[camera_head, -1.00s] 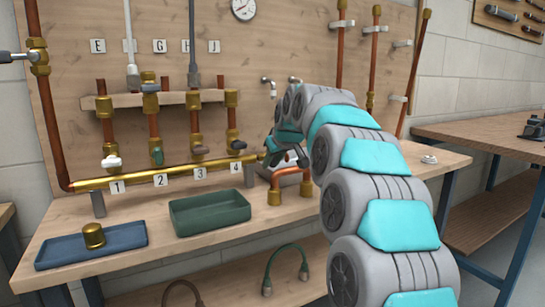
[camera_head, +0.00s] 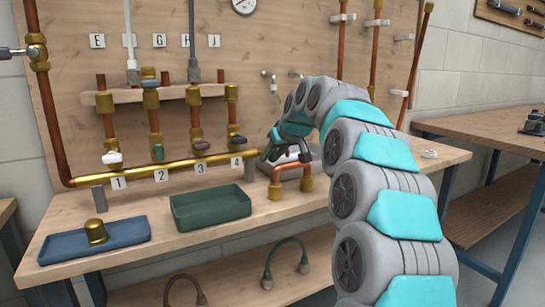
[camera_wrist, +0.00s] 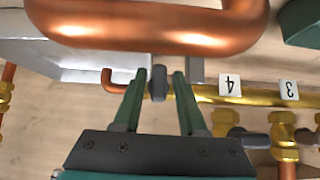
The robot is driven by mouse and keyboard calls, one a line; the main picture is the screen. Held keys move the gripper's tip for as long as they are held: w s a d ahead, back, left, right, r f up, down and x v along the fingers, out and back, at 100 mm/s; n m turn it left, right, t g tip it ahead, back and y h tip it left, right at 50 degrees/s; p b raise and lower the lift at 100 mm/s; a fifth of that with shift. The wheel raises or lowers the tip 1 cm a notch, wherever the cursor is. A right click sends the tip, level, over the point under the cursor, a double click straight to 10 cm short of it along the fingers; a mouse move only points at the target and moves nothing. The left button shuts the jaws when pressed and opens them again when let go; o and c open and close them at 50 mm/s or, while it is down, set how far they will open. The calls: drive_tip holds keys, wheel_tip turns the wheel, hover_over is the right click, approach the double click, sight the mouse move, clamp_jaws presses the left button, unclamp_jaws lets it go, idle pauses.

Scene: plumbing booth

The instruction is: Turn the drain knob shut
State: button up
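The drain knob (camera_wrist: 158,83) is a small dark grey grip at the end of the brass manifold pipe (camera_wrist: 255,97), beyond label 4. In the wrist view it stands between the two green fingers of my gripper (camera_wrist: 159,75). The fingers are apart, with a narrow gap showing on each side of the knob. In the head view my gripper (camera_head: 283,146) is at the right end of the brass pipe (camera_head: 150,173), and the knob is not clearly visible behind it.
A copper U-pipe (camera_head: 291,172) stands close to my gripper and crosses the top of the wrist view (camera_wrist: 150,30). Valves with handles line the manifold. A green tray (camera_head: 210,211) and a blue tray (camera_head: 60,252) with a brass fitting (camera_head: 96,232) sit on the bench.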

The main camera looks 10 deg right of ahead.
drive_tip(key=shift+o, duration=0.5)
drive_tip(key=v, duration=0.7)
drive_tip(key=shift+s+r+b, duration=0.25)
drive_tip(key=shift+s+b, duration=0.05)
drive_tip(key=shift+b, duration=0.1)
drive_tip(key=shift+d, duration=0.15)
